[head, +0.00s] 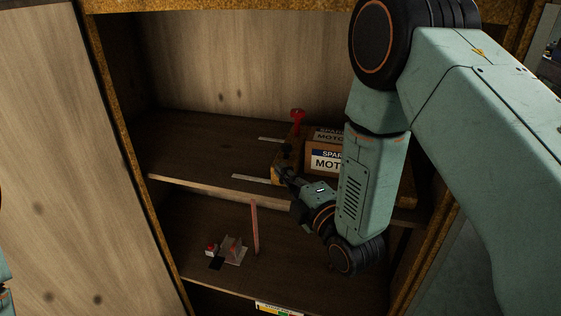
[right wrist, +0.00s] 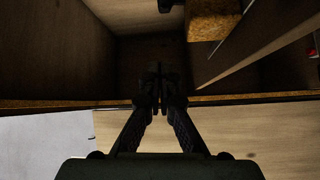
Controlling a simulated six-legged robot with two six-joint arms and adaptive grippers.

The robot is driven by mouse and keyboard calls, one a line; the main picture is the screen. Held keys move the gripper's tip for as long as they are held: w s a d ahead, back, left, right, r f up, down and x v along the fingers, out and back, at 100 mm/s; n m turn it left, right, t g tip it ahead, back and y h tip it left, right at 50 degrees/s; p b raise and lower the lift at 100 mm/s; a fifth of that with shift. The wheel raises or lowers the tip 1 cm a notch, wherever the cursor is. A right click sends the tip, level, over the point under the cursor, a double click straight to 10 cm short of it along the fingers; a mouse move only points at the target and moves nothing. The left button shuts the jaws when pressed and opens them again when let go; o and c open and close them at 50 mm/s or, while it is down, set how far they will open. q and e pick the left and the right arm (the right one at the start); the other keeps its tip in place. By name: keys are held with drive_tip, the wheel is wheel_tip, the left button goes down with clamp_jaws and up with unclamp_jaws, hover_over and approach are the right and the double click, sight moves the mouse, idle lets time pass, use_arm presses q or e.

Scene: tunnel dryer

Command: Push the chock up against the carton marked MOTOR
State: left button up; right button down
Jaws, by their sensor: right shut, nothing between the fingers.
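The carton marked MOTOR (head: 325,160) sits on the upper shelf, its right side hidden behind my right arm. A yellow piece (head: 277,163) at the carton's left end may be the chock. A red handle-like part (head: 297,117) stands behind it; I cannot tell whether the two are joined, or whether the yellow piece touches the carton. My right gripper (head: 281,174) is shut and empty, close to the yellow piece's near end; contact is unclear. Its closed fingers (right wrist: 158,78) also show in the right wrist view, beside a rough yellow-brown block (right wrist: 213,18). My left gripper is out of view.
Pale strips (head: 250,179) lie on the upper shelf, left of the carton. The lower shelf holds a small red-topped box (head: 211,249), a clear wedge-like piece (head: 233,250) and a thin reddish upright (head: 255,227). The upper shelf's left part is mostly bare.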

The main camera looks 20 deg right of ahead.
sight(281, 153)
drive_tip(key=x, duration=0.9)
drive_tip(key=shift+w+a+f, duration=0.1)
drive_tip(key=shift+a, duration=0.15)
drive_tip(key=d, duration=0.3)
drive_tip(key=shift+f, duration=0.25)
drive_tip(key=shift+d, duration=0.4)
drive_tip(key=shift+d, duration=0.15)
